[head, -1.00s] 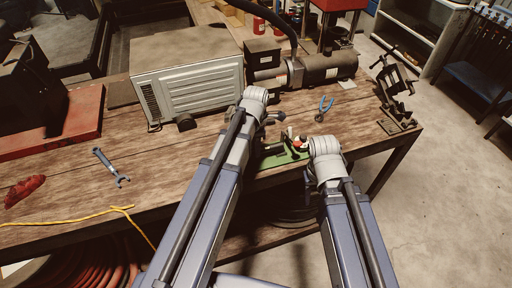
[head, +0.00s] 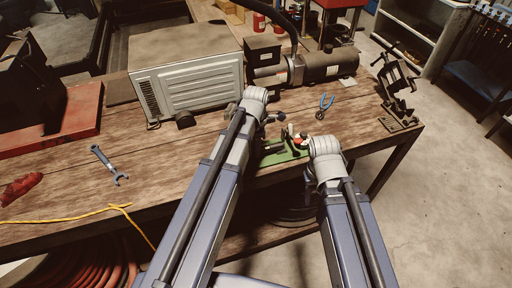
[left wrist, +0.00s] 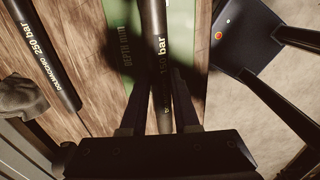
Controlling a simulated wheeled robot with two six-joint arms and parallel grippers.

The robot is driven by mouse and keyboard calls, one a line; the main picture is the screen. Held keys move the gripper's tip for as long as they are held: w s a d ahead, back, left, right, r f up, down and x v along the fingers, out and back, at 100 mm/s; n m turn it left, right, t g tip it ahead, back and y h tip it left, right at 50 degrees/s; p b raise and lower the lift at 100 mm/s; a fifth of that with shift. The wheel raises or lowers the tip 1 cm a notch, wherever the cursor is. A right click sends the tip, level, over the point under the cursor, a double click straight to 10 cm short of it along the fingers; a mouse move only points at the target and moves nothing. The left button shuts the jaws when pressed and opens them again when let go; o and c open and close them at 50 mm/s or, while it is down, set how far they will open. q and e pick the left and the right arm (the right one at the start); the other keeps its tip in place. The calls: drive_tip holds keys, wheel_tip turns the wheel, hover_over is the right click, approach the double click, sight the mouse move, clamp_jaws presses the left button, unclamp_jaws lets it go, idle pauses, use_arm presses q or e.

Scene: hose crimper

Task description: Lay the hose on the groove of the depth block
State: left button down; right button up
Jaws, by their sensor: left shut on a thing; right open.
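The hose passes over the green depth block (left wrist: 120,40), marked with dark lettering. I cannot tell whether the hose touches the groove. The depth block (head: 285,151) also shows in the head view at the table's front edge, partly behind my arms. In the head view both grippers are largely hidden by my wrists.
Another black hose (left wrist: 40,65) lies on the left in the wrist view. A grey-white machine (head: 188,75), a motor (head: 325,66) and blue-handled pliers (head: 325,106) are behind. A wrench (head: 110,165) and a yellow cord (head: 75,216) lie left. Bare wood (head: 170,155) is between.

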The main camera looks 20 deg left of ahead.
use_arm(q)
drive_tip(key=shift+f+b, duration=0.55)
idle(1.4)
drive_tip(key=c, duration=0.6)
unclamp_jaws()
wheel_tip(320, 180, up, 8)
drive_tip(key=p, duration=0.8)
drive_tip(key=shift+r, duration=0.1)
